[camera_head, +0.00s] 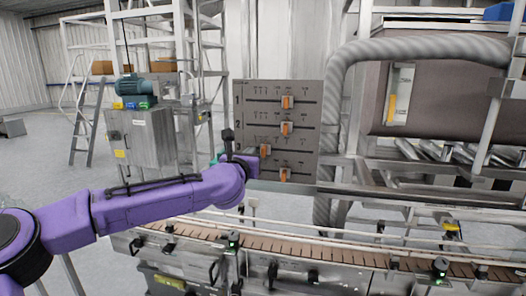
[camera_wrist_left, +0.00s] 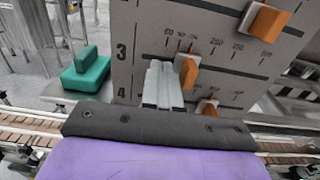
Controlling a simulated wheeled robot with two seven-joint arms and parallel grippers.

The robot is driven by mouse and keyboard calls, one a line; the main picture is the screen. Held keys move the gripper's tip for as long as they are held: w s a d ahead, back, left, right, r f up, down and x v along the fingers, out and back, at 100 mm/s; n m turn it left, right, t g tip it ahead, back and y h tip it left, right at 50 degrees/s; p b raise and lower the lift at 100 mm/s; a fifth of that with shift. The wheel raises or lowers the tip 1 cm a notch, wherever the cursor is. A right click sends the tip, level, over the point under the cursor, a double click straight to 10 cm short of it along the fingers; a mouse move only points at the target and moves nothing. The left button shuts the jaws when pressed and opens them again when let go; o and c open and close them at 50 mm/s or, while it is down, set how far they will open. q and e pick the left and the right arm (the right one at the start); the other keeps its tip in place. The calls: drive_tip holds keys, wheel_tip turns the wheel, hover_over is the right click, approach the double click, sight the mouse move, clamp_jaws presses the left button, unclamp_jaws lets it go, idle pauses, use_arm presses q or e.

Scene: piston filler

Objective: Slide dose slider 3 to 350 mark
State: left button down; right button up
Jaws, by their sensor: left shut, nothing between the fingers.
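A grey panel (camera_head: 243,92) carries several numbered horizontal sliders with orange knobs. The knob of dose slider 3 (camera_head: 265,150) is toward the left part of its track. In the left wrist view this knob (camera_wrist_left: 188,70) is left of the mark that appears to read 250, with further marks to the right. My left gripper (camera_head: 249,161) is at the panel's lower left. In the left wrist view its fingers (camera_wrist_left: 162,86) are shut and empty, just left of knob 3. I cannot tell whether they touch it. My right gripper is not in view.
Slider 4's knob (camera_wrist_left: 207,109) is close below the fingers; slider 2's knob (camera_wrist_left: 267,22) is up and right. A green block-like object (camera_wrist_left: 87,70) is left of the panel. A conveyor (camera_head: 300,250) runs below, and a thick hose (camera_head: 335,110) rises at the right.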

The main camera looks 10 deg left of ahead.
sight(264, 153)
use_arm(q)
drive_tip(key=shift+d+b, duration=0.3)
drive_tip(key=shift+d, duration=1.5)
drive_tip(key=shift+s+d, duration=0.1)
drive_tip(key=shift+d, duration=0.65)
